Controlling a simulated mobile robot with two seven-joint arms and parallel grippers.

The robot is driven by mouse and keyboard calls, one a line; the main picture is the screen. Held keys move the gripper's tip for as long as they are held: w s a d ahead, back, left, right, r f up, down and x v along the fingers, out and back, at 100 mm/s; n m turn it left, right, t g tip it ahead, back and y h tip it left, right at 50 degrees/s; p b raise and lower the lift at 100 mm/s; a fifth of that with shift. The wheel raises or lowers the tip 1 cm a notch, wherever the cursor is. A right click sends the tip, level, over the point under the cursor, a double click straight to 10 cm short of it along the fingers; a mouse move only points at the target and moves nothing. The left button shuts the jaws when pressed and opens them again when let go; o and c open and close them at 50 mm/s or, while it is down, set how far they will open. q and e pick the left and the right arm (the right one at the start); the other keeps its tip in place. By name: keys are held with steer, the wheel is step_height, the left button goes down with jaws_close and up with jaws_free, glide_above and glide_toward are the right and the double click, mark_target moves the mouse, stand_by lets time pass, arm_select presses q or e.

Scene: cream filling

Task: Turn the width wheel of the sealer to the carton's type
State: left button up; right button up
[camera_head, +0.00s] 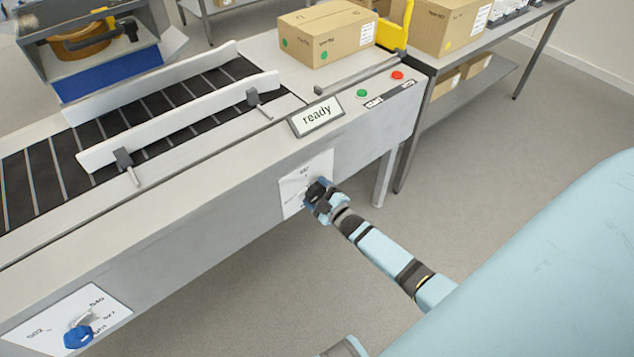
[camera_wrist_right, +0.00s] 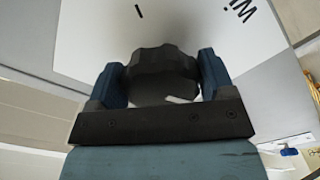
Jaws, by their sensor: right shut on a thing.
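The width wheel (camera_wrist_right: 162,72) is a dark, lobed knob on a white dial plate (camera_head: 296,187) on the sealer's front face. In the right wrist view it sits between the two blue fingers of my right gripper (camera_wrist_right: 162,85), which is shut on it. In the head view my right gripper (camera_head: 318,193) covers most of the wheel and part of the plate. The wheel's pointer and most marks are hidden or too small to read. A brown carton (camera_head: 328,35) with green dots stands on the sealer's far end; its type print is too small to read. My left gripper is not in view.
A sign (camera_head: 316,116) reads "ready", near a green button (camera_head: 361,93) and a red button (camera_head: 397,75). A second dial plate (camera_head: 45,325) with a blue knob (camera_head: 78,336) is at the lower left. Guide rails (camera_head: 180,122) flank the belt. Floor is clear right of the sealer.

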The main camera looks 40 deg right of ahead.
steer(key=o, duration=0.9)
arm_select(q)
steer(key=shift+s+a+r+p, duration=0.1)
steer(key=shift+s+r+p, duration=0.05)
steer(key=shift+p, duration=0.75)
arm_select(e)
steer(key=s+d, duration=0.1)
steer(key=s, duration=1.2)
steer(key=shift+s, duration=0.4)
